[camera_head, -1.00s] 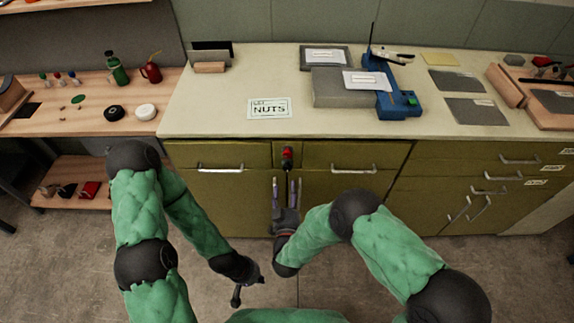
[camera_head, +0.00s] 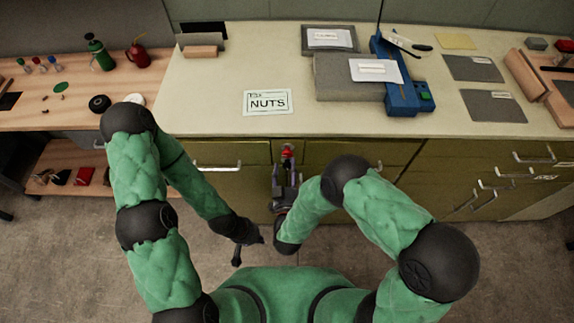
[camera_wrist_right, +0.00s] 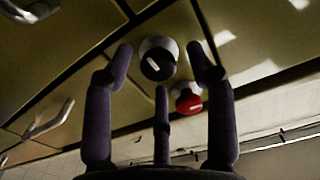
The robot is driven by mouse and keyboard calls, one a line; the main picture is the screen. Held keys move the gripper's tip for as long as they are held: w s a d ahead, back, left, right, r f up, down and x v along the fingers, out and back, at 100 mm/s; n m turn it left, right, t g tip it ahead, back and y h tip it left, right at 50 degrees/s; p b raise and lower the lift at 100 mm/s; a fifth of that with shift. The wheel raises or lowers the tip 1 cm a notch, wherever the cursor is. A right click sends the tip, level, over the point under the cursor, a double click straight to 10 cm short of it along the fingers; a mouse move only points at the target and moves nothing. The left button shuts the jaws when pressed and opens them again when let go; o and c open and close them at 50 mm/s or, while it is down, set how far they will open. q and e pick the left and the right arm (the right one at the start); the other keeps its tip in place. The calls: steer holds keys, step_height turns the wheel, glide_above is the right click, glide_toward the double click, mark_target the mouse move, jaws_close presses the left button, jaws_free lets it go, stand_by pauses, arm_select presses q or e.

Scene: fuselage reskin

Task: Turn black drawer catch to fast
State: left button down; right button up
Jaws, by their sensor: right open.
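The black drawer catch (camera_wrist_right: 158,60) is a round black knob on a pale round base, with a short white mark on its face. It sits between the fingertips of my right gripper (camera_wrist_right: 165,60) in the right wrist view. That gripper is open, with its fingers on either side of the catch and no clear contact. In the head view my right gripper (camera_head: 286,176) is at the cabinet front and hides the black catch. A red catch (camera_wrist_right: 188,98) sits beside the black one; it also shows in the head view (camera_head: 287,151). My left gripper (camera_head: 242,252) hangs low, away from the cabinet.
Drawer handles flank the catches, one at left (camera_head: 217,168). The worktop (camera_head: 215,90) above holds a NUTS card (camera_head: 267,102) and a blue tool (camera_head: 402,92). A wooden bench (camera_head: 60,120) stands at left. The floor in front is open.

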steer(key=c, duration=1.1)
steer(key=shift+r+m, duration=0.1)
steer(key=shift+m, duration=0.2)
steer(key=m+b, duration=0.1)
steer(key=m, duration=0.3)
steer(key=shift+w+r+m, duration=0.1)
steer(key=shift+w+m, duration=0.05)
steer(key=shift+m, duration=0.15)
steer(key=m, duration=0.4)
steer(key=shift+d+b, duration=0.1)
steer(key=shift+b, duration=0.25)
steer(key=m+b, duration=0.1)
steer(key=m, duration=0.4)
steer(key=shift+d+m+b, duration=0.1)
steer(key=shift+m+b, duration=0.45)
steer(key=shift+m, duration=1.35)
